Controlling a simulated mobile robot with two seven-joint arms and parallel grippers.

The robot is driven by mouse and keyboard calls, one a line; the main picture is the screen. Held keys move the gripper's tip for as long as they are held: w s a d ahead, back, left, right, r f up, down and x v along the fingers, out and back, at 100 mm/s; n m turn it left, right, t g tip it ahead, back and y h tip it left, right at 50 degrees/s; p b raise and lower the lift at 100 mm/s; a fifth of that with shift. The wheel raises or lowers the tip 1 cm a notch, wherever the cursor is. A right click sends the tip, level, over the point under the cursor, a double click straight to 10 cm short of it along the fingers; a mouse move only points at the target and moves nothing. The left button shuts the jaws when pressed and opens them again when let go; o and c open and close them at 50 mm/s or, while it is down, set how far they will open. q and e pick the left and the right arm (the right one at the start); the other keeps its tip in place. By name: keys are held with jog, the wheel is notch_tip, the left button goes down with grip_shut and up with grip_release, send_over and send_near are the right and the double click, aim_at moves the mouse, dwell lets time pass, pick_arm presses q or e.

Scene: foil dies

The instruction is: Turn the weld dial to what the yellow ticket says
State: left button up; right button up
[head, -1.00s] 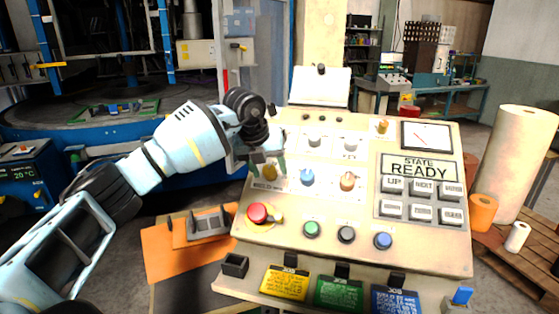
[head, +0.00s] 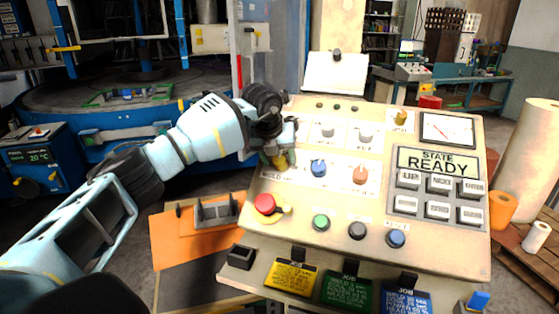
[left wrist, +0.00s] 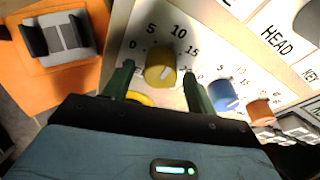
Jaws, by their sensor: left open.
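The yellow dial (head: 280,162) is at the left of the console's row of coloured knobs. In the left wrist view the yellow dial (left wrist: 161,62) has a printed scale showing 0, 5, 10 and 15; its exact pointer setting is hard to tell. My left gripper (head: 277,155) is open, with one finger on each side of the dial. In the left wrist view, gaps show between the left gripper's fingers (left wrist: 158,72) and the dial. The yellow ticket (head: 291,275) hangs at the console's lower front; its small text is not legible. My right gripper is out of view.
A blue knob (head: 319,168) and an orange knob (head: 360,175) sit right of the dial. A red mushroom button (head: 264,203) is just below it. Green (head: 346,287) and blue (head: 406,299) tickets hang beside the yellow one.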

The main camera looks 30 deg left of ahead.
pick_arm(q)
jog(key=shift+w+f, duration=0.25)
jog(key=shift+f, duration=0.2)
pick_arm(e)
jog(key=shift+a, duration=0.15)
pick_arm(q)
jog(key=c, duration=1)
